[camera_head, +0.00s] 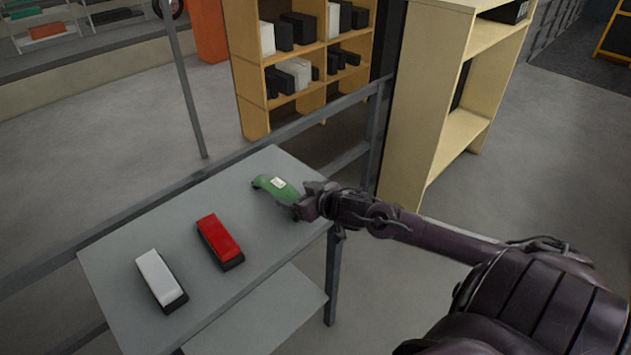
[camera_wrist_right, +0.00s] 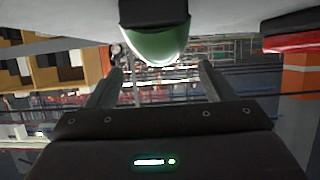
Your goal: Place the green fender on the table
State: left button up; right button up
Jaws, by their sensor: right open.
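The green fender (camera_head: 277,188), a curved piece with a white label, lies on the grey table (camera_head: 190,207) near its far right part. My right gripper (camera_head: 301,206) is at the fender's near right end, with its arm coming in from the right. In the right wrist view the two fingers of my right gripper (camera_wrist_right: 160,80) are apart. The rounded green end of the fender (camera_wrist_right: 158,42) shows above and between them, and the gap looks empty. My left gripper is not in view.
A red block (camera_head: 219,240) and a white block (camera_head: 160,280), both with dark bases, lie on the table to the left. A grey rail (camera_head: 185,190) runs along the table's back. Shelves (camera_head: 300,70) stand behind, and a tall beige shelf (camera_head: 420,110) stands right of the table.

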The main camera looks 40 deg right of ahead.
jog(key=p+v, duration=0.1)
jog(key=v, duration=0.7)
dwell(0.5)
